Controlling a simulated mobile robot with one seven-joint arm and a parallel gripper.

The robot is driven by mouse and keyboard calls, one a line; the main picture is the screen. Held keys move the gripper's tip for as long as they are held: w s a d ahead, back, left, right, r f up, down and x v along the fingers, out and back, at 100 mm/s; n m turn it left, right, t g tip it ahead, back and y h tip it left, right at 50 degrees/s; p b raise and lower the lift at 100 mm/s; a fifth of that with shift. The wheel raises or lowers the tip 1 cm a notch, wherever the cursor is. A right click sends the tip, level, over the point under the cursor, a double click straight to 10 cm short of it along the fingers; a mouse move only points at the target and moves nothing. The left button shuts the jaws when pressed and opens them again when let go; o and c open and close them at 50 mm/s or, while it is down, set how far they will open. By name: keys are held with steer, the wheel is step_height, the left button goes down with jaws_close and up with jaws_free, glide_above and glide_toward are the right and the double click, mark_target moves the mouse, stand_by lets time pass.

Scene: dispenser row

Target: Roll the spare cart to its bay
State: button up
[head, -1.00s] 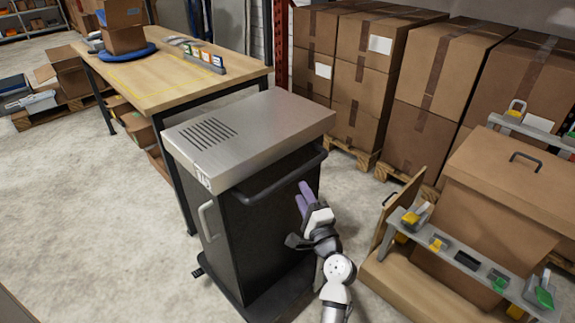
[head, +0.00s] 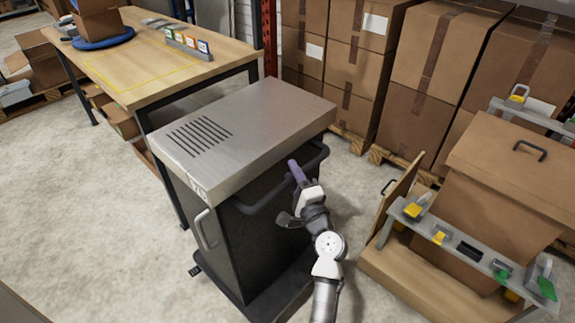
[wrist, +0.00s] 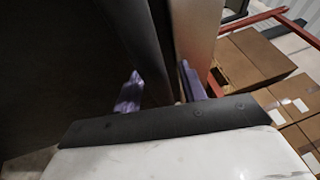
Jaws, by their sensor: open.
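The cart (head: 236,245) is a dark cabinet with a slotted grey metal top (head: 255,115), standing beside the workbench. A dark push bar (head: 258,202) runs along its right side under the top, and a light grey handle (head: 205,230) is on its front left face. My gripper (head: 296,171), with purple fingers, is open at the push bar. In the wrist view its fingers (wrist: 160,90) are apart, with the dark bar (wrist: 148,45) running up between them. I cannot tell whether they touch it. No marked floor bay is clearly visible.
A wooden workbench (head: 150,68) stands behind the cart, close to it. Stacked cartons (head: 435,75) on pallets line the back right. A brown box station (head: 425,215) with a grey rail stands to the right. Bare floor (head: 95,200) lies to the left.

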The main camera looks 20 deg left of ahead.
steer(key=shift+w+a+r, duration=0.1)
steer(key=shift+w+a, duration=0.2)
jaws_close()
